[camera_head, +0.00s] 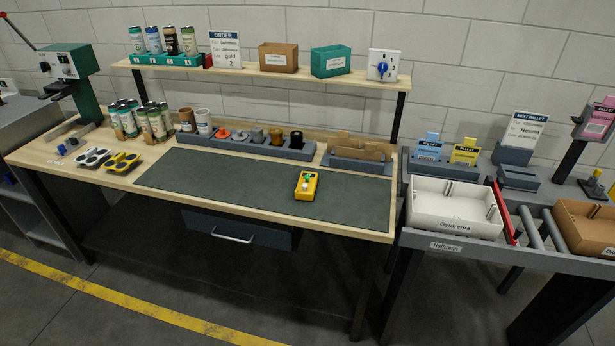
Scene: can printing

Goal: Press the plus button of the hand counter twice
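The hand counter (306,186) is a small yellow device lying on the dark grey mat (228,186), right of the mat's middle. It has a green button and a pale button or display on its top face; the markings are too small to read, so I cannot tell which button is the plus. Nothing touches the counter. Neither of my grippers is in view.
A grey holder row (222,142) stands behind the mat, with a brown sorter (357,153) at its right. A white crate (453,222) stands on the right-hand conveyor. The mat around the counter is clear.

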